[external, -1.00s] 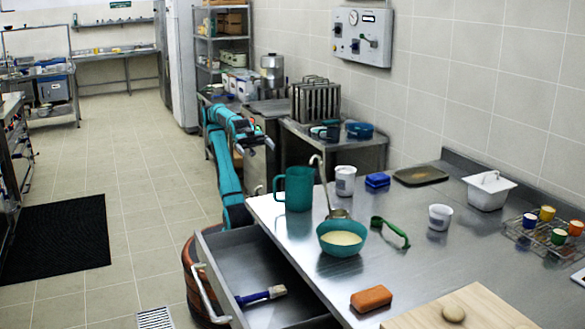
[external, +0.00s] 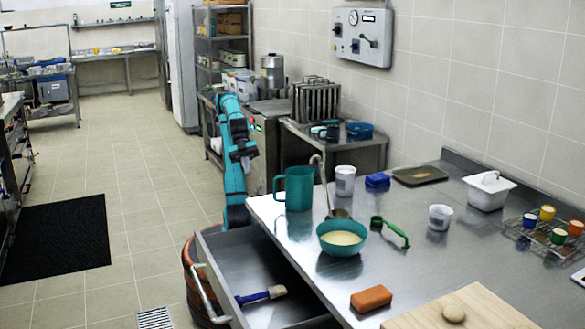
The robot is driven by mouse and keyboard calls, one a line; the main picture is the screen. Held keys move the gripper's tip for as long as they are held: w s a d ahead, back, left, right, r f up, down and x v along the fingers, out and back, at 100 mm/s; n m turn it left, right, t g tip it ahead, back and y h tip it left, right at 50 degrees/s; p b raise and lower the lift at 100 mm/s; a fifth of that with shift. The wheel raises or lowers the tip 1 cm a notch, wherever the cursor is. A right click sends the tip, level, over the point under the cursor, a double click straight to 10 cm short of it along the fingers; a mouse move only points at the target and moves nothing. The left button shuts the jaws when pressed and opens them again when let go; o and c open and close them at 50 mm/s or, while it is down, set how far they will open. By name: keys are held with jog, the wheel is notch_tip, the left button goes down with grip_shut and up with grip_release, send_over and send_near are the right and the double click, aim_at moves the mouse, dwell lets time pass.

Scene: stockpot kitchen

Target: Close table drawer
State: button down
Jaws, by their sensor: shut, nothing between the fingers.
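The metal table drawer (external: 237,258) stands pulled out from the left side of the steel table (external: 290,243). Its curved handle (external: 206,292) is on the drawer's left front. A blue-handled brush (external: 262,295) lies inside the drawer. My gripper (external: 247,165) hangs from my teal arm behind the drawer, well above and away from the handle. It is shut and looks empty, though its fingertips are small and dark here.
A teal jug (external: 295,188), a ladle (external: 335,208), a bowl (external: 342,239) and an orange sponge (external: 371,298) stand on the table near the drawer side.

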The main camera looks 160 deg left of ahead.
jog(key=w+d+f+m+g+y, duration=0.1)
jog(key=w+d+f+m+g, duration=0.3)
jog(key=d, duration=0.4)
jog(key=w+d+f+m+g+y, duration=0.1)
jog(key=w+d+f+m+g, duration=0.2)
jog(key=d+f, duration=0.35)
jog(key=s+d+f+m+g+y, duration=0.1)
jog(key=d+f+m+g+y, duration=0.2)
jog(key=d, duration=0.6)
jog(key=s+d+f+m+g+y, duration=0.1)
jog(key=d+f+m+g+y, duration=0.2)
jog(key=d, duration=0.5)
jog(key=a+f+t+h, duration=0.1)
jog(key=a+f, duration=0.6)
jog(key=f, duration=0.3)
jog(key=shift+w+a+f, duration=0.25)
jog(key=shift+a+f, duration=0.05)
jog(key=shift+a, duration=0.05)
send_over(254, 253)
jog(key=shift+s, duration=0.1)
